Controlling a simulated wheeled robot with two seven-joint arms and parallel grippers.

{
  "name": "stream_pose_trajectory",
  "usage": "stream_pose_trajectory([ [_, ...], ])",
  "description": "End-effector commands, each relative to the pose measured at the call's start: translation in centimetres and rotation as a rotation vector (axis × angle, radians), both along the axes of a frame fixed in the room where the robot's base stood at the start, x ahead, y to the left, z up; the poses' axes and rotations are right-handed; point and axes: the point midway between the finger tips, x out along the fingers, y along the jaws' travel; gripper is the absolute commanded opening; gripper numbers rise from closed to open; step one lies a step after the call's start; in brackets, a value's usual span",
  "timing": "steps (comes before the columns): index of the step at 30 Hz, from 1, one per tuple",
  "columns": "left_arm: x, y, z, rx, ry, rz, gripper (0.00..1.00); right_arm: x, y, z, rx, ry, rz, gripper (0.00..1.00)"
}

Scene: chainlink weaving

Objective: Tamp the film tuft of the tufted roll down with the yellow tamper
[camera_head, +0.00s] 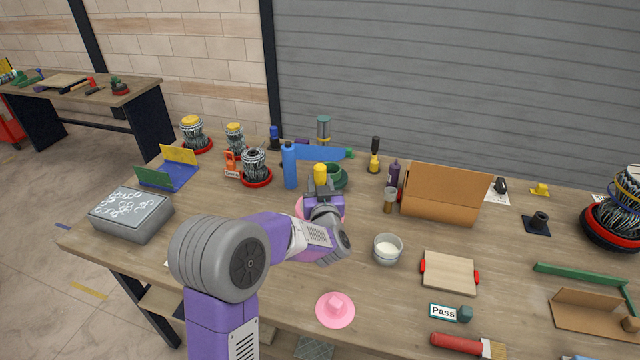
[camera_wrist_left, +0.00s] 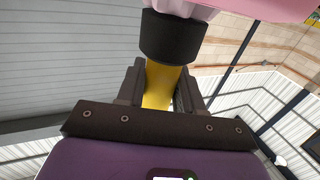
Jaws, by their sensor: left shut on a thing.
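My left gripper (camera_head: 322,190) is shut on the yellow tamper (camera_head: 320,172), whose yellow top stands up above the fingers. In the left wrist view the tamper's yellow handle (camera_wrist_left: 160,86) sits between the fingers, and its black head (camera_wrist_left: 172,38) meets or overlaps a lobed pink tuft (camera_wrist_left: 182,7). I cannot tell whether they touch. A pink disc (camera_head: 300,208) lies under my left gripper, mostly hidden by it. A second pink disc with a raised lump (camera_head: 335,309) lies in front, uncovered. I cannot tell from its look which is called the tufted roll. My right gripper is out of view.
A glass cup of white stuff (camera_head: 388,249) and a wooden board with red ends (camera_head: 448,273) stand to the right. A blue bottle (camera_head: 289,165) and green cup (camera_head: 338,176) are close behind the gripper. Bare tabletop surrounds the front pink disc.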

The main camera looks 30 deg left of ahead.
Motion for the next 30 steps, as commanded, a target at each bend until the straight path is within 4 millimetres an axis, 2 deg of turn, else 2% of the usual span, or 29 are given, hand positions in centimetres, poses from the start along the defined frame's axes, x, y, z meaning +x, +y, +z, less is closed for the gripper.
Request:
stream_pose_trajectory([
  [17,0.0,0.0,-1.2,0.000,0.001,0.000,0.00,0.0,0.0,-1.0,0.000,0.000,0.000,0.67],
  [30,0.0,0.0,0.2,0.001,-0.001,0.000,0.00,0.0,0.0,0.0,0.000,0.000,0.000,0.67],
])
